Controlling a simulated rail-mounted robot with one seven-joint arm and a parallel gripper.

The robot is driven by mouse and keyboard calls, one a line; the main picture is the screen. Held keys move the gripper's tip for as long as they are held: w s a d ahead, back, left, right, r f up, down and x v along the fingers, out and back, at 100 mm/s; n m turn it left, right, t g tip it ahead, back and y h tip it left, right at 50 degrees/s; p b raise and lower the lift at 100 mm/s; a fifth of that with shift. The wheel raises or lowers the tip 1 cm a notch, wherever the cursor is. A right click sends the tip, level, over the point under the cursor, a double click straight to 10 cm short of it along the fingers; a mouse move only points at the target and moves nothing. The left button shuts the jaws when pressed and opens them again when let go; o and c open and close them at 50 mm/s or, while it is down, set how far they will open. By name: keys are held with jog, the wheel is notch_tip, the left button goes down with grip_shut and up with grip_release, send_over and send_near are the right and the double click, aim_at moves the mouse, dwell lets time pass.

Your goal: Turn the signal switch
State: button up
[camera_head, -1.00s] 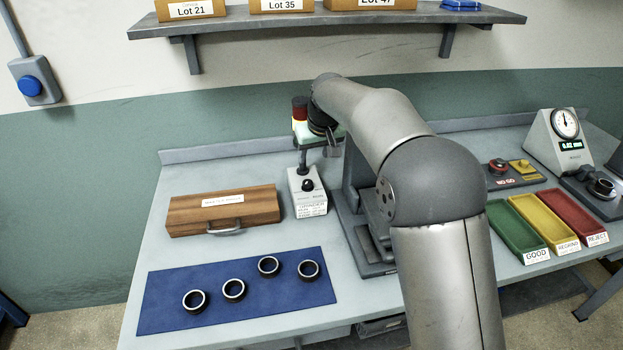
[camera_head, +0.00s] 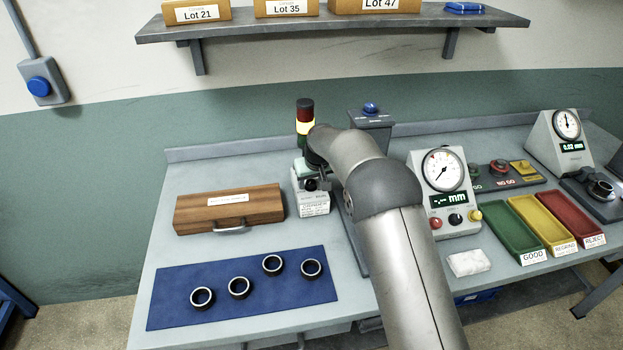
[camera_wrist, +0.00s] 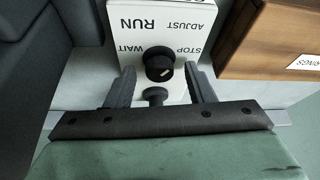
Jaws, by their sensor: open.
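The signal switch is a black round knob with a small white mark (camera_wrist: 160,63) on a white box (camera_wrist: 135,20). The labels RUN, ADJUST, WAIT and STOP appear upside down in the wrist view. My gripper (camera_wrist: 162,76) is open, with one finger on each side of the knob and gaps to both. A smaller dark round part (camera_wrist: 155,95) sits between the fingers. In the head view my arm hides most of the gripper.
A wooden case (camera_head: 228,209) stands close left of the box. A blue mat (camera_head: 220,306) with several rings lies in front. A dial gauge (camera_head: 440,190) and green, yellow and red trays (camera_head: 545,222) are to the right.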

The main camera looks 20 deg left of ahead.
jog(key=c, duration=1)
jog(key=shift+m+b, duration=0.3)
jog(key=shift+m, duration=0.1)
jog(key=shift+a+f+m+h+b, duration=0.1)
jog(key=shift+m+h+b, duration=0.25)
jog(key=shift+m, duration=0.25)
jog(key=shift+m+t+h+b, duration=0.4)
jog(key=shift+m+h+b, duration=0.3)
jog(key=shift+m, duration=1.4)
jog(key=o, duration=1)
